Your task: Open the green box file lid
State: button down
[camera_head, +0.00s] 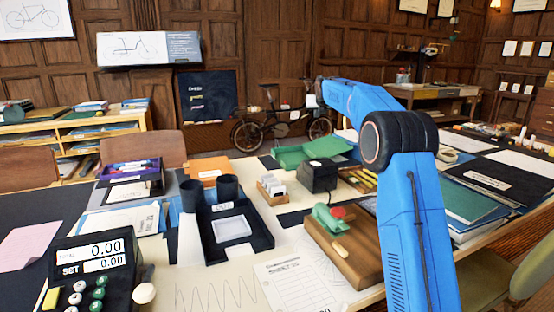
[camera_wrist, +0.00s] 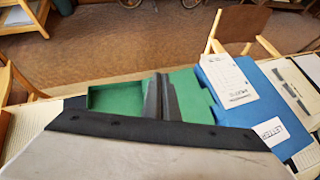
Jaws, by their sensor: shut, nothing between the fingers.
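The green box file (camera_head: 292,156) lies toward the far side of the long table, beyond the black box. In the wrist view it shows as a shallow green tray with raised edges (camera_wrist: 115,100) on the left and a green panel (camera_wrist: 190,95) on the right. It looks open, but I cannot tell for certain which part is the lid. My gripper (camera_wrist: 157,80) has its dark fingers together, with nothing between them. They appear in front of the middle of the green box file; whether they touch it is unclear. In the head view my fingers cannot be made out.
A blue folder (camera_wrist: 249,95) with a printed sheet lies right of the box file in the wrist view. In the head view a black box (camera_head: 318,176) and a card holder (camera_head: 272,192) stand nearer. A wooden board (camera_head: 345,245) with a green tool is in front.

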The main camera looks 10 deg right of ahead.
jog(key=r+v, duration=0.1)
jog(key=v, duration=0.6)
jog(key=shift+w, duration=0.45)
jog(key=shift+d+r, duration=0.1)
